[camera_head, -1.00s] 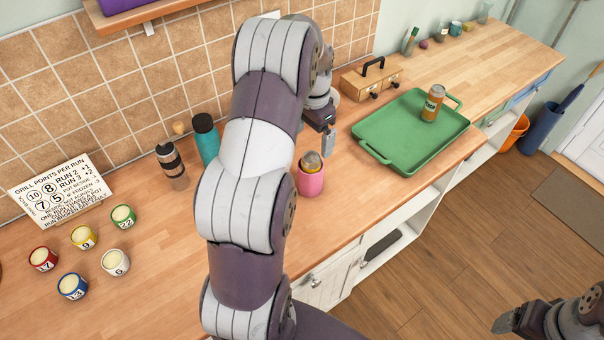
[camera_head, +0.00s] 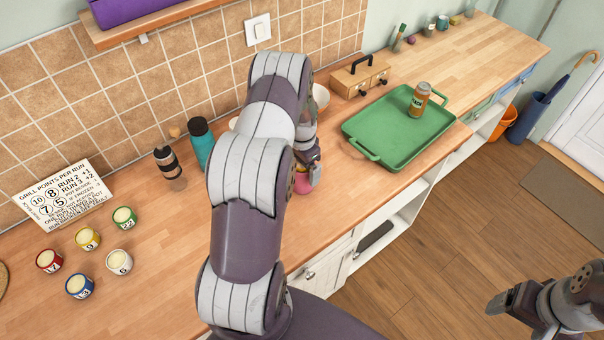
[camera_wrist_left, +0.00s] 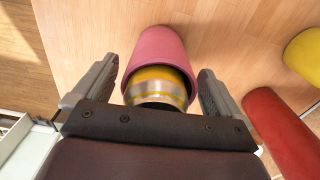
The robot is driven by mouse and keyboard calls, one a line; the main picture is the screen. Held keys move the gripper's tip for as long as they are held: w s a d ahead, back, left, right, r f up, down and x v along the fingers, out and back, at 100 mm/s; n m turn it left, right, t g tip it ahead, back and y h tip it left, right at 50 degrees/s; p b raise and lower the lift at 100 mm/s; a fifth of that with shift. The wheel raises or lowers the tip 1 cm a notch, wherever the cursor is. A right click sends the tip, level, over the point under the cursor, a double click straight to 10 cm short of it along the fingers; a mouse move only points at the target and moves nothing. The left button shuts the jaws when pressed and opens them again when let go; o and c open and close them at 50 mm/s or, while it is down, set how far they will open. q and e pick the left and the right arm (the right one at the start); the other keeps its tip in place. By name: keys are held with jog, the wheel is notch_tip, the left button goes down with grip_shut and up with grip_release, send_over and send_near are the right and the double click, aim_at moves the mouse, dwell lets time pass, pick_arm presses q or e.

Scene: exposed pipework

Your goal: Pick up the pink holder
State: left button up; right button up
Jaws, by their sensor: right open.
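The pink holder (camera_head: 303,184) stands on the wooden counter near its front edge, mostly hidden by my left arm in the head view. In the left wrist view the pink holder (camera_wrist_left: 157,45) has a can (camera_wrist_left: 158,86) with a yellow band and metallic end inside it. My left gripper (camera_wrist_left: 158,70) is open, with one finger on each side of the holder and visible gaps between. In the head view my left gripper (camera_head: 310,165) is partly hidden behind its arm. My right gripper (camera_head: 500,302) is open and empty at the lower right, away from the counter.
A green tray (camera_head: 365,125) bearing a can (camera_head: 419,99) lies right of the holder. A red cylinder (camera_wrist_left: 284,128) and a yellow one (camera_wrist_left: 306,52) are near the gripper's right side.

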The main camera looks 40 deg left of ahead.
pick_arm(q)
jog(key=c, duration=0.9)
jog(key=shift+w, duration=0.1)
jog(key=shift+r, duration=0.15)
